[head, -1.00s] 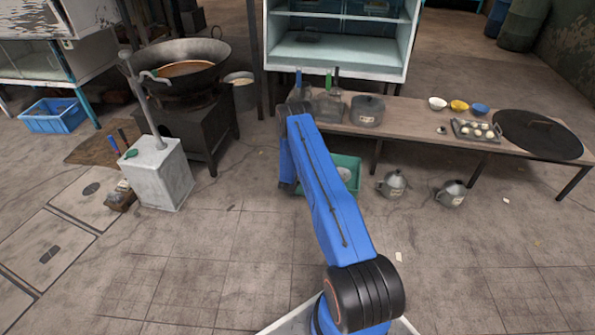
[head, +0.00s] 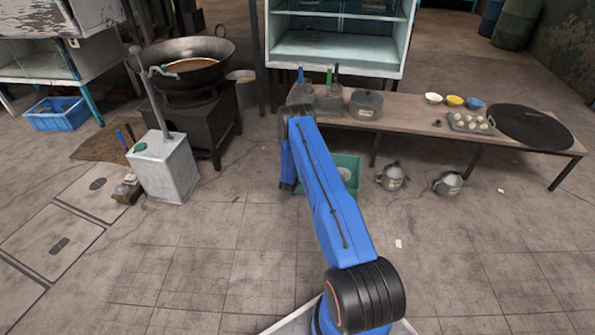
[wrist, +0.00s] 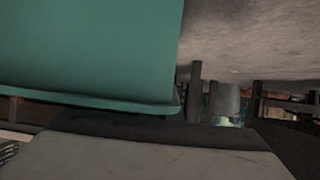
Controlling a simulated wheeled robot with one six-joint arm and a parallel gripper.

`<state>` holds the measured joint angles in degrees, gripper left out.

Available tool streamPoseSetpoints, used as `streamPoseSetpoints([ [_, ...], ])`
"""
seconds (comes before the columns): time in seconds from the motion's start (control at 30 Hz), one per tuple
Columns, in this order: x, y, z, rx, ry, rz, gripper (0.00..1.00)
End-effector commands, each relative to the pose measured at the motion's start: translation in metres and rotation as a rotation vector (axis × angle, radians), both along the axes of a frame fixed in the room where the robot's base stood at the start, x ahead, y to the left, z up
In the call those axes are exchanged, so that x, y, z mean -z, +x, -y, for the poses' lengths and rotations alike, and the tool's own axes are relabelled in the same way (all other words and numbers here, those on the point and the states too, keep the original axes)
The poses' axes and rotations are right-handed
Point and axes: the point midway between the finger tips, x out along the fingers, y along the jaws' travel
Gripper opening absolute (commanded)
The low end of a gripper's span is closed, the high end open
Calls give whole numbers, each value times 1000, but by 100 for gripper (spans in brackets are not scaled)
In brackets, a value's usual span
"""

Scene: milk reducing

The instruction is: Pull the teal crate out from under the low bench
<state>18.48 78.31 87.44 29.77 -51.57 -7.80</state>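The teal crate (head: 348,172) stands on the floor in front of the low bench (head: 410,112), half hidden behind my blue arm. It holds something pale. In the wrist view its teal wall and rim (wrist: 90,50) fill the upper left, very close. My gripper (wrist: 150,128) shows there as a grey and dark part against the rim. Its fingertips are not clearly visible, and my arm hides them in the head view. The crate keeps its place relative to my arm as I move, so the gripper appears shut on its rim.
Two metal kettles (head: 392,177) (head: 449,184) stand right of the crate. A pot (head: 366,105), bowls and a tray stand on the bench. A grey block with a post (head: 163,168) and a wok stove stand left. The floor in front is clear.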

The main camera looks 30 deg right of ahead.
Motion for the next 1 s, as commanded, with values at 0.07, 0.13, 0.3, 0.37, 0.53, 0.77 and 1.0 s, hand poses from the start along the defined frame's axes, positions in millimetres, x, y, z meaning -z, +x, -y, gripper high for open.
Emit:
streamPoseSetpoints([
  [0.07,0,0,0,0,1,-1,0],
  [0.13,0,0,0,0,1,-1,0],
  [0.3,0,0,0,0,0,0,20],
  [0.37,0,0,0,0,0,0,25],
  [0.53,0,0,0,0,0,0,25],
  [0.77,-4,-5,-6,0,0,0,25],
  [1.0,-21,-31,-32,-2,0,-2,25],
])
